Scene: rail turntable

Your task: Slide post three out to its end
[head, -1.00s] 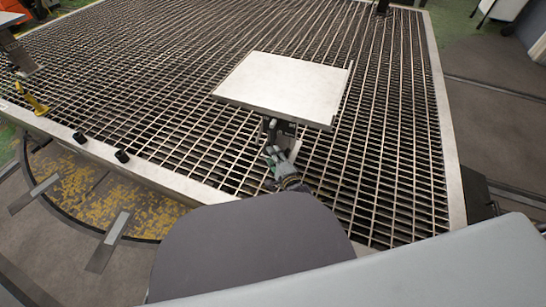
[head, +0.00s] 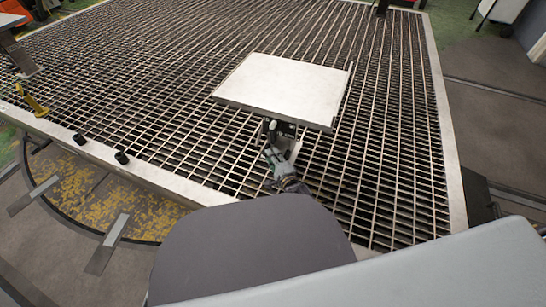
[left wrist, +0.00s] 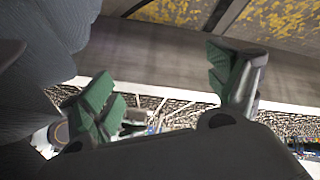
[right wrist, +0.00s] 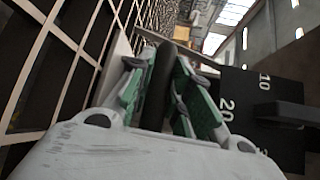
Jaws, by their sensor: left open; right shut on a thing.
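A pale square plate (head: 285,88) stands over the grating in the head view, with a dark bracket (head: 287,129) under its near edge. I cannot read a post number on it. My right gripper (head: 271,150) is just below that bracket. In the right wrist view its green fingers (right wrist: 165,90) are shut on a dark upright handle (right wrist: 160,85). A black scale plate (right wrist: 245,105) marked 10 and 20 is to the right of the fingers. My left gripper (left wrist: 165,90) shows in the left wrist view, open with nothing between its fingers.
The slatted steel grating (head: 400,130) spreads around the plate, with a pale rim (head: 447,130) at right. A yellow handle (head: 32,100) and another pale plate are at far left. Two black knobs (head: 121,157) sit on the near left rim.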

